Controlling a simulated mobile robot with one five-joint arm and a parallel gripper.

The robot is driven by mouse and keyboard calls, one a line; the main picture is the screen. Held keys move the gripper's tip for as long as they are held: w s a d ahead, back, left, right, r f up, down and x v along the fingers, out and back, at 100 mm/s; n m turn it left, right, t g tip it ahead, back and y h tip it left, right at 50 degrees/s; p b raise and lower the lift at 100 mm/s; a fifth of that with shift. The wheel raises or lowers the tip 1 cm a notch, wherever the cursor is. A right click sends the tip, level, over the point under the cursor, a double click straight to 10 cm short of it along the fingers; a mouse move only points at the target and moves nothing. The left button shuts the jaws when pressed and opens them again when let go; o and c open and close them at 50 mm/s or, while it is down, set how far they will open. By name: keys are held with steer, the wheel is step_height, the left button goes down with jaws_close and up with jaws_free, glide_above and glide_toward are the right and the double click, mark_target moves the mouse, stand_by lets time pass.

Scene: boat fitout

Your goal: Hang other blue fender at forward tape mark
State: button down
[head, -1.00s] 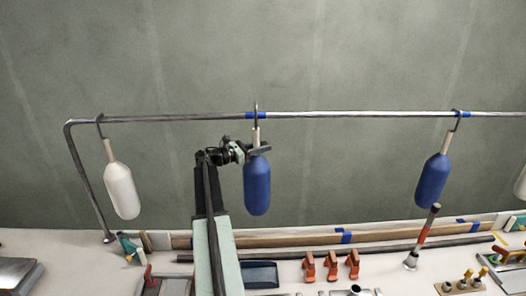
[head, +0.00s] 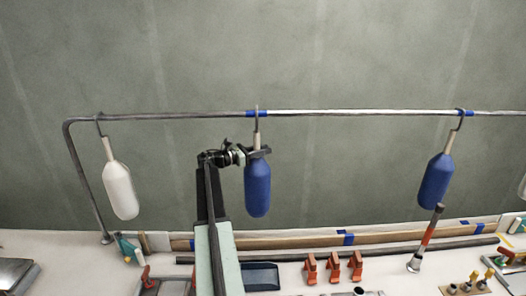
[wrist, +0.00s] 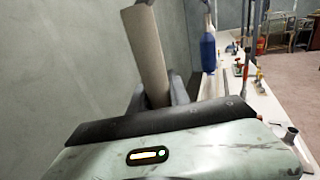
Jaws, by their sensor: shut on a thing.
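A blue fender (head: 257,190) hangs upright under the left blue tape mark (head: 250,113) on the metal rail (head: 350,113). Its hook (head: 257,110) overlaps the rail at the tape; whether the rail bears its weight I cannot tell. My gripper (head: 259,151) is shut on this fender's pale neck, just above the blue body. The neck (wrist: 147,55) rises between my fingers in the wrist view. Another blue fender (head: 435,182) hangs slightly tilted by its hook near the right tape mark (head: 464,112); a blue fender also shows in the wrist view (wrist: 208,53).
A white fender (head: 121,190) hangs at the rail's left end. Below are several orange clamps (head: 333,267), a dark blue tray (head: 261,276) and a red-and-black handled tool (head: 427,237) on the pale surface. The rail between the two tape marks is clear.

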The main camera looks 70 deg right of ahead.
steer(key=c, duration=1.1)
jaws_free()
steer(key=shift+c, duration=0.2)
steer(key=v, duration=0.8)
steer(key=shift+d, duration=0.1)
